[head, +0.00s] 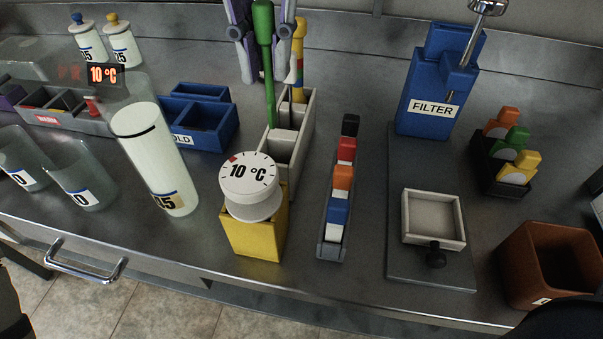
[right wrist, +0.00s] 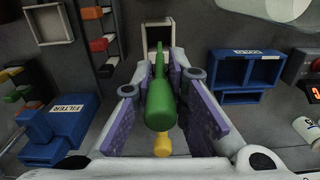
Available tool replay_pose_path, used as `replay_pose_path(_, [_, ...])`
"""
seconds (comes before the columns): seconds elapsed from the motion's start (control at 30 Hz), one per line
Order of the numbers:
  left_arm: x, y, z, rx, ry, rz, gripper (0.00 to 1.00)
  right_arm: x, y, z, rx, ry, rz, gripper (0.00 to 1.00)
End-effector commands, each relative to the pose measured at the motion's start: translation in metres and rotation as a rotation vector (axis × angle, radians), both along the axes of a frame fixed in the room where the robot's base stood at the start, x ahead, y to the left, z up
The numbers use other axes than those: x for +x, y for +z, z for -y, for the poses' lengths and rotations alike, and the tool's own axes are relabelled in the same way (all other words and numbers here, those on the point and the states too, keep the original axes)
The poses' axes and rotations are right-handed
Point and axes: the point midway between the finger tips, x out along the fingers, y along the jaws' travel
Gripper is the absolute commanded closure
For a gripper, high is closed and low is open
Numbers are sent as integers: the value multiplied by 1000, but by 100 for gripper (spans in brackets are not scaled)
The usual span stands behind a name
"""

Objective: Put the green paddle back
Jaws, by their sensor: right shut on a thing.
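The green paddle (head: 263,25) is upright, its thick handle on top and its thin shaft running down to the grey-white rack (head: 302,135). My right gripper (head: 264,75) is shut on the green shaft, below the handle. In the right wrist view the green paddle (right wrist: 160,100) lies between the purple pads of my right gripper (right wrist: 163,72) and points toward the rack (right wrist: 157,28). I cannot tell whether its lower end is inside a slot. A yellow paddle (head: 299,45) stands in the rack just right of it. My left gripper is not in view.
A narrow tray of coloured blocks (head: 335,215) and a blue filter unit (head: 435,90) are right.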

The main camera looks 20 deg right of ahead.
Motion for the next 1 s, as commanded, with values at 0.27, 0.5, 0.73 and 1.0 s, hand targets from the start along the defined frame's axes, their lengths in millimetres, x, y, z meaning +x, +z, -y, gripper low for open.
replay_pose_path(0.27, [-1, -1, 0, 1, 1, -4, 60, 0, -43, 2, -2, -10, -5, 100])
replay_pose_path(0.5, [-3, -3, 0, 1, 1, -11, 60, 0, -88, 1, -2, -10, -5, 100])
replay_pose_path(0.73, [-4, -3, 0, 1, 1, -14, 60, 0, -106, 1, 1, -9, 0, 100])
replay_pose_path(1.0, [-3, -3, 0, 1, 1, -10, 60, 0, -108, 1, 1, -9, 0, 82])
